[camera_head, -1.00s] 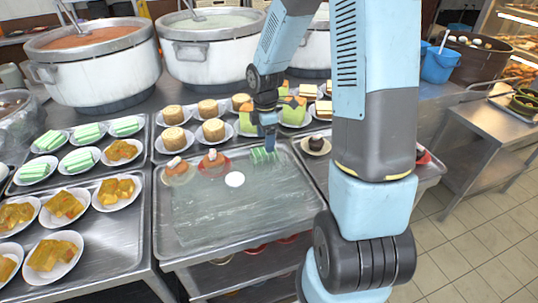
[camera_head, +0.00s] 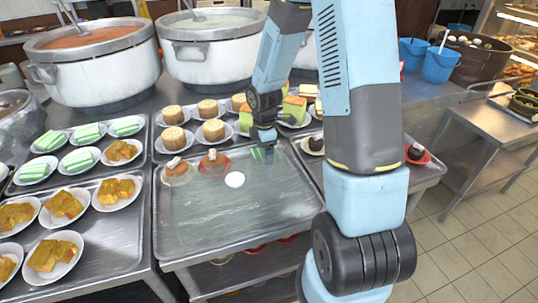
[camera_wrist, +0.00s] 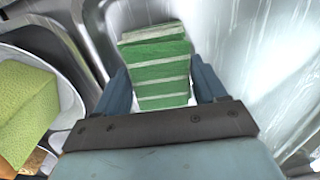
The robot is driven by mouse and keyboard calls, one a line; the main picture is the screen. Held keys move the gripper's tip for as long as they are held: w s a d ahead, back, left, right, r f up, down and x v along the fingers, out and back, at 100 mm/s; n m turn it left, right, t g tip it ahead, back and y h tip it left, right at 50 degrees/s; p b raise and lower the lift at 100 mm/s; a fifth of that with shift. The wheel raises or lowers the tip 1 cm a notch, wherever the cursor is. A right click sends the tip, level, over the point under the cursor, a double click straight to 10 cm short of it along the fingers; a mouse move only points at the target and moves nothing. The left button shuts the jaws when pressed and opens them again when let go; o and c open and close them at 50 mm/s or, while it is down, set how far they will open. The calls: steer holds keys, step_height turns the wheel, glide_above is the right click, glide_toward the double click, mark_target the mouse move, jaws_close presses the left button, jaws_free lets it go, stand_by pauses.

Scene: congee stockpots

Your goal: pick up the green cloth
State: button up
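The green cloth (camera_wrist: 160,70) looks like a green block with pale stripes in the wrist view. It lies between the two fingers of my gripper (camera_wrist: 160,88). The fingers stand apart, one along each side of it, with little or no gap; I cannot tell whether they touch it. In the head view my gripper (camera_head: 263,139) points down at the back right of the large metal tray (camera_head: 185,243), and the cloth is almost wholly hidden behind it.
Plates of round pastries (camera_head: 173,138) stand behind, near large pots (camera_head: 100,65). The tray's front is clear.

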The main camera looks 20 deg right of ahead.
steer(key=c, duration=0.6)
steer(key=shift+o, duration=0.2)
step_height(320, 180, up, 10)
stand_by(0.3)
steer(key=o, duration=0.6)
steer(key=c, duration=0.3)
steer(key=shift+c, duration=0.5)
